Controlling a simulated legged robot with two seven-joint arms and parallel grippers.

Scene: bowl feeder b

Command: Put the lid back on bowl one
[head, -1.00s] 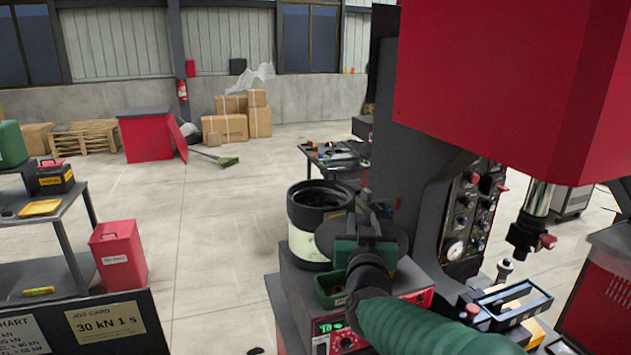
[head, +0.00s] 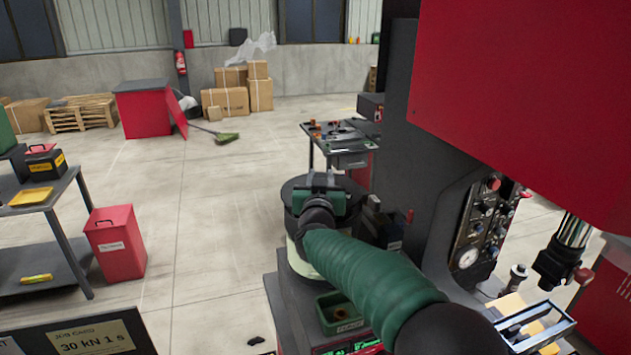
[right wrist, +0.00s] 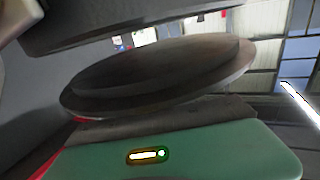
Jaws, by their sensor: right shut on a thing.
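Bowl one appears to be the pale drum with a dark rim (head: 298,262) on the feeder base, partly hidden behind my right arm. My right gripper (head: 322,186) is over the bowl and shut on the dark round lid (head: 288,194). The lid covers the bowl's opening in the head view. I cannot tell whether it rests on the rim or hangs just above it. In the right wrist view the lid (right wrist: 165,75) shows as a tilted dark disc close to the green gripper body. My left gripper is not in view.
A green bin (head: 338,314) sits on the feeder in front of the bowl. The large red and black press (head: 540,110) stands close on the right. A tool table (head: 345,150) is behind.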

